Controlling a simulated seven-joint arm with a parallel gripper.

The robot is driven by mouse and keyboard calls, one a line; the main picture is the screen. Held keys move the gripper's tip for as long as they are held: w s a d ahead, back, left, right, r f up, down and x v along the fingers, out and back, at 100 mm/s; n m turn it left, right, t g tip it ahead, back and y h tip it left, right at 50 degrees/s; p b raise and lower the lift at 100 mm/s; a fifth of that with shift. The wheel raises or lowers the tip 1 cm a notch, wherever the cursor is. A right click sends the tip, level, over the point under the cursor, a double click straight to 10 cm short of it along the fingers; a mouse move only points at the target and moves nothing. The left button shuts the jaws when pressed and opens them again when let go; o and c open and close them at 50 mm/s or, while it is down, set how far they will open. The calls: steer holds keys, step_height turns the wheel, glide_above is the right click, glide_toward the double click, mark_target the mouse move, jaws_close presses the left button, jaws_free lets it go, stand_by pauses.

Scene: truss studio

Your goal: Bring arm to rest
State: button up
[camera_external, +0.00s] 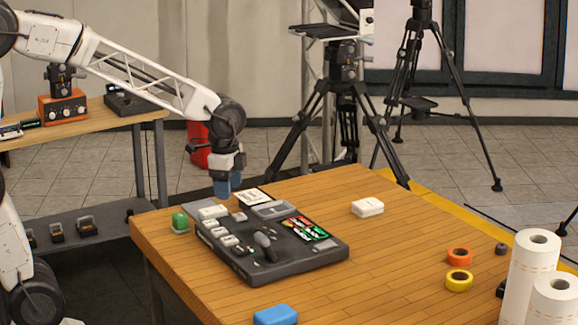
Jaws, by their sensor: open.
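My gripper (226,187) is at the end of my white truss arm, which reaches in from the upper left. It points down above the far left corner of the wooden table (400,270). Its bluish fingers are small in the picture, and I see nothing held between them. Just below and in front of it are white pieces at the back edge of a dark tray (312,260). I cannot tell the exact gap between the fingertips and the things below.
A green block (180,222) sits left of the tray. A white box (367,207), orange ring (459,257), yellow ring (459,281) and blue block (275,316) lie on the table. White rolls (530,275) stand at right. Tripods (345,110) stand behind. The table's right-middle is clear.

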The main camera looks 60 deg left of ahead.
steer(key=s+a+r+n+t, duration=0.1)
steer(key=s+n, duration=0.3)
steer(key=s, duration=0.8)
steer(key=s+a+r+n+t, duration=0.1)
steer(key=s+n, duration=0.4)
steer(key=s, duration=0.8)
steer(key=shift+a+r+n, duration=0.25)
steer(key=shift+r+n, duration=0.05)
steer(key=shift+r, duration=0.05)
